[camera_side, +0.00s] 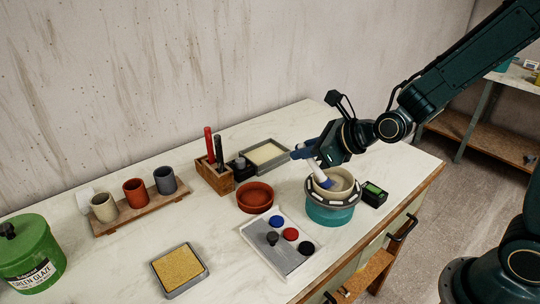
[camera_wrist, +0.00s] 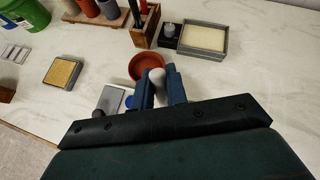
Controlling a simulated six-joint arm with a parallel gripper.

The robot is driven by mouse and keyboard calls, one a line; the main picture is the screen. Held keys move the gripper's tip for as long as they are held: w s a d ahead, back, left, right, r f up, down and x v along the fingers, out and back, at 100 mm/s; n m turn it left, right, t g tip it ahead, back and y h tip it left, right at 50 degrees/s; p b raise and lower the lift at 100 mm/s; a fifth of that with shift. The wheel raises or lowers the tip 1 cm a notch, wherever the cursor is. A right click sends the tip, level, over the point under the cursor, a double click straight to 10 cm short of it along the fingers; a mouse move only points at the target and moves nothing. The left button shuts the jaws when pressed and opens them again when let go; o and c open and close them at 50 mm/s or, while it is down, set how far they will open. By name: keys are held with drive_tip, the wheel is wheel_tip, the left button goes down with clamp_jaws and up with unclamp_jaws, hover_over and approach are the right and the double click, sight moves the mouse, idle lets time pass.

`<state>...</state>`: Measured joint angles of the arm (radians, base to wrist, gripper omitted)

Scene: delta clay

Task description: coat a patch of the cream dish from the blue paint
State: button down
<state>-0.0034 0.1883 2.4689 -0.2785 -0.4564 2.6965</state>
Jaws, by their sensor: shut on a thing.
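The cream dish (camera_side: 346,188) sits on a round teal stand (camera_side: 330,214) with a grey ring, right of centre in the side view. The blue paint (camera_side: 276,221) is a round spot on a pale tray (camera_side: 257,238), left of the stand. My gripper (camera_side: 310,160) is shut on a pale tool (camera_side: 321,178), whose lower end reaches down at the dish's left inner side. I cannot tell whether it touches the dish. In the wrist view the tool's rounded pale end (camera_wrist: 157,77) shows between my blue fingers. The dish is hidden there.
The front-left middle is clear around a yellow pad (camera_side: 178,269).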

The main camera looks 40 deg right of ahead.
drive_tip(key=shift+d, duration=1.2)
drive_tip(key=shift+d, duration=1.4)
drive_tip(key=shift+r, duration=0.1)
drive_tip(key=shift+a+r, duration=0.1)
drive_tip(key=shift+r, duration=2.8)
drive_tip(key=shift+r, duration=0.1)
wheel_tip(320, 180, up, 3)
drive_tip(key=shift+f, duration=0.1)
drive_tip(key=shift+s+f, duration=0.15)
